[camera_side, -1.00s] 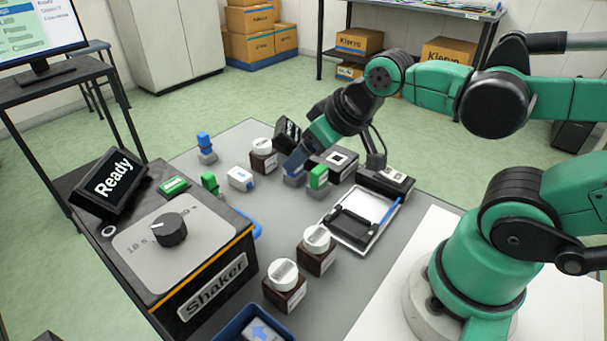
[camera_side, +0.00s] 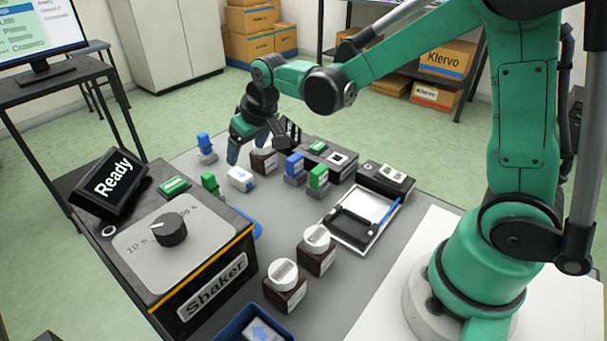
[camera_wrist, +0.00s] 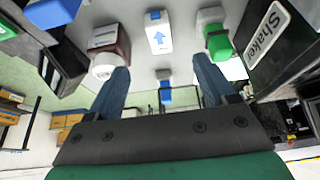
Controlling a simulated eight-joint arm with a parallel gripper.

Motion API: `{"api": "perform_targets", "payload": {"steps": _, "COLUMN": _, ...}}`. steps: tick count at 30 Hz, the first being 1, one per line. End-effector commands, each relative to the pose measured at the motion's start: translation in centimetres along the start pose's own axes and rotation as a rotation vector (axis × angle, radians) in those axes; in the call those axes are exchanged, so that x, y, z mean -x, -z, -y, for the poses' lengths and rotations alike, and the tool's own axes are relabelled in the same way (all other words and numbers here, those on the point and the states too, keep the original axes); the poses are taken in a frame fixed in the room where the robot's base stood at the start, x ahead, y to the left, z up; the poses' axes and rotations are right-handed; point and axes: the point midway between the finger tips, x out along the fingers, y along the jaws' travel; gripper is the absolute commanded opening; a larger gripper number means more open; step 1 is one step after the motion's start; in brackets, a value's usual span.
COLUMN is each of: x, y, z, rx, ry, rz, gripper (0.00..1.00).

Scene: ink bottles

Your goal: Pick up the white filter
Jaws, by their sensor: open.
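The white filter (camera_side: 240,179) is a small white block with a blue arrow, lying on the grey table left of the middle in the side view. In the wrist view the filter (camera_wrist: 157,34) shows at the top middle, ahead of the fingertips. My gripper (camera_side: 260,154) is behind the filter in the side view, above the far part of the table. It is open, with its two blue fingers apart and nothing between them in the wrist view (camera_wrist: 160,72). The gripper does not touch the filter.
A brown bottle with a white cap (camera_side: 264,160) stands close right of the filter, by the gripper. A green-topped piece (camera_side: 210,183) stands close left, a blue-topped piece (camera_side: 206,147) behind. The shaker (camera_side: 190,250) is at front left. Table between filter and front bottles is clear.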

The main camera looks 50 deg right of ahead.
Motion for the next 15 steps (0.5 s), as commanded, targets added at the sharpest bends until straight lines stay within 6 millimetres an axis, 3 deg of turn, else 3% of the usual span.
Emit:
{"api": "perform_targets", "payload": {"steps": 3, "x": -2.4, "y": 0.5, "z": 0.0, "rx": 0.000, "ry": 0.000, "rz": 0.021, "gripper": 0.76}}
{"api": "perform_targets", "payload": {"steps": 15, "x": -5.9, "y": 0.5, "z": 0.0, "rx": 0.000, "ry": 0.000, "rz": 0.035, "gripper": 0.76}}
